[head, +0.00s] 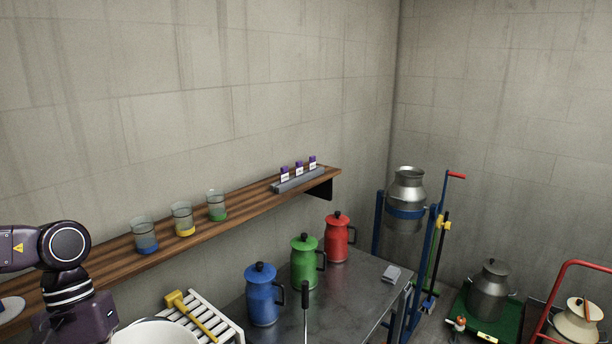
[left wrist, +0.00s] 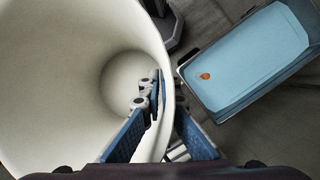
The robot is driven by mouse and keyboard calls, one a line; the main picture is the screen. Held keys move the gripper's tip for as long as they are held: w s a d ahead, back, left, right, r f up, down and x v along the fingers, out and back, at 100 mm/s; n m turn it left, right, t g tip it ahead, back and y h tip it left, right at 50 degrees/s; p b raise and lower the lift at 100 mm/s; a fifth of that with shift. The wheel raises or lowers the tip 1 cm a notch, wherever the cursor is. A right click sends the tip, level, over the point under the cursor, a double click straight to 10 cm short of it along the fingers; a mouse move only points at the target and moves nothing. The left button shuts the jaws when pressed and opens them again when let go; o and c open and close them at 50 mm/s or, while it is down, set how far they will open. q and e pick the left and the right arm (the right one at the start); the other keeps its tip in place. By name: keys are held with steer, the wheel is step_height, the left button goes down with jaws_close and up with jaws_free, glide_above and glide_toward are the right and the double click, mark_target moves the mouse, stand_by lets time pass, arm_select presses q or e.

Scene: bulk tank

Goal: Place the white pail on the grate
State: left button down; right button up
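The white pail (head: 155,334) is at the bottom left of the head view, cut off by the frame edge. In the left wrist view the pail (left wrist: 60,70) fills the left side, and I look into its empty inside. My left gripper (left wrist: 166,90) has one finger inside the pail and one outside, closed on its wall at the rim. What the pail's base rests on, if anything, is hidden. A white slatted rack (head: 222,330), the only grate-like thing I see, is just right of the pail. My right gripper is in neither view.
A yellow-headed tool (head: 190,313) lies on the slatted rack. Blue (head: 262,298), green (head: 304,265) and red (head: 337,240) jugs stand on the metal table (head: 350,290). A wooden shelf (head: 240,212) with glasses runs above. A light-blue tray-like object (left wrist: 250,60) is beside the pail.

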arm_select(q)
steer(key=s+a+f+n+t+h, duration=0.1)
steer(key=s+a+f+n, duration=0.1)
steer(key=s+a+n, duration=0.2)
steer(key=shift+s+a, duration=0.95)
steer(key=shift+a, duration=1.35)
steer(key=shift+f, duration=0.15)
steer(key=shift+d, duration=0.15)
steer(key=w+d+m, duration=0.1)
steer(key=d+m, duration=0.1)
steer(key=d, duration=0.4)
steer(key=w+d+m+g+y, duration=0.1)
steer(key=w+d+m, duration=0.1)
steer(key=d, duration=0.4)
steer(key=w+d+f+m+y, duration=0.1)
steer(key=d+m, duration=0.1)
steer(key=d, duration=0.5)
steer(key=shift+w+m, duration=0.4)
step_height(320, 180, down, 12)
steer(key=b, duration=1.2)
steer(key=shift+f+b, duration=0.25)
steer(key=shift+b, duration=0.1)
